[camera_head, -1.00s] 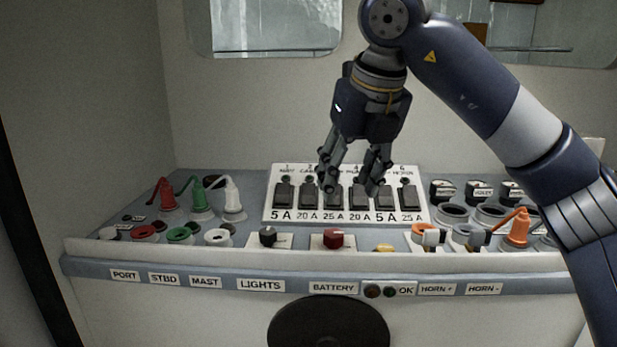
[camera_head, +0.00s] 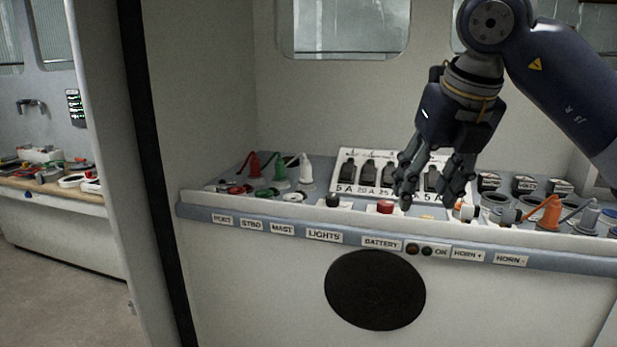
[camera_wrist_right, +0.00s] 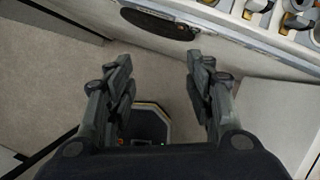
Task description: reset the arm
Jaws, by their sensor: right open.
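My right gripper (camera_head: 428,198) hangs in front of the console in the head view, fingers pointing down and spread apart, with nothing between them. It hides part of the breaker panel (camera_head: 343,172) behind it. In the right wrist view the open right gripper (camera_wrist_right: 160,85) has free space between its fingers, with the floor and part of my own base below. My left gripper is in no view.
The console holds red (camera_head: 254,165), green (camera_head: 279,172) and white (camera_head: 306,172) plugs at left, a red battery knob (camera_head: 385,207), and an orange plug (camera_head: 548,213) at right. A black round disc (camera_head: 375,290) is on its front. A wooden-topped bench (camera_head: 50,187) stands at far left.

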